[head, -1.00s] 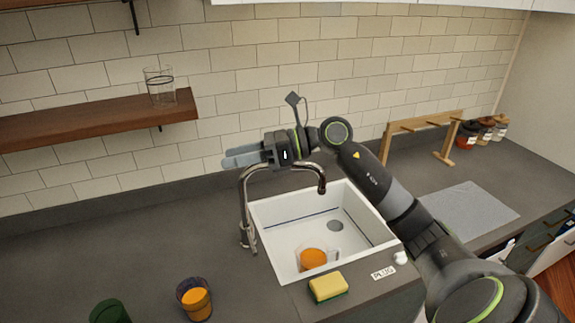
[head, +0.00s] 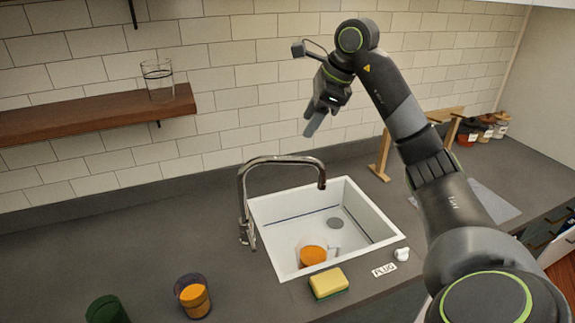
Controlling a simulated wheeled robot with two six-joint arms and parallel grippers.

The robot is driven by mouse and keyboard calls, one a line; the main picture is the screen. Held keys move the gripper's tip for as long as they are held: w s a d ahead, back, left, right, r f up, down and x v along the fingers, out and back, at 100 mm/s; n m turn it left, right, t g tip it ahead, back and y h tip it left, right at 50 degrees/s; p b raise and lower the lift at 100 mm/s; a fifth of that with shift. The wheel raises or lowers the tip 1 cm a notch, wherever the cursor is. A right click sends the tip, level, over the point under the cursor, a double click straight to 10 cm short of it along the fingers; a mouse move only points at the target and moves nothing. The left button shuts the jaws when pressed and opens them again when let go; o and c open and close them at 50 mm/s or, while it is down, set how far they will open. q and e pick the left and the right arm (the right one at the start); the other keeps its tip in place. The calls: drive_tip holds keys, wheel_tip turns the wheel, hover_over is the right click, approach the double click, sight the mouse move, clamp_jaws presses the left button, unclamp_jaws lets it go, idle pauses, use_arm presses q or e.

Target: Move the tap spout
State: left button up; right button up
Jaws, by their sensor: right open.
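The tap spout (head: 283,160) is a chrome arched tube at the left rim of the white sink (head: 262,232). It rises from its base, arches to the right, and its outlet end points down over the basin. My right gripper (head: 313,128) is open and empty. It is up in front of the tiled wall, above the spout in the picture, with its fingers pointing down and apart from the spout. My left gripper is not in view.
In the sink sits a clear cup with orange contents (head: 312,254). A yellow sponge (head: 328,282) and a PLUG label (head: 383,270) lie at the front. A glass with orange contents (head: 193,296) and a green cup (head: 107,310) stand left. A wooden shelf (head: 90,118) holds a glass (head: 158,80).

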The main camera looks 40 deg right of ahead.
drive_tip(key=b, duration=0.4)
approach(287, 161)
drive_tip(key=x, duration=0.4)
drive_tip(key=shift+f, duration=0.35)
drive_tip(key=p+x, duration=0.2)
drive_tip(key=x, duration=0.2)
drive_tip(key=shift+w+a+f, duration=0.1)
drive_tip(key=shift+w, duration=0.15)
drive_tip(key=shift+w+f, duration=0.1)
drive_tip(key=shift+f, duration=0.25)
drive_tip(key=shift+c, duration=0.2)
clamp_jaws()
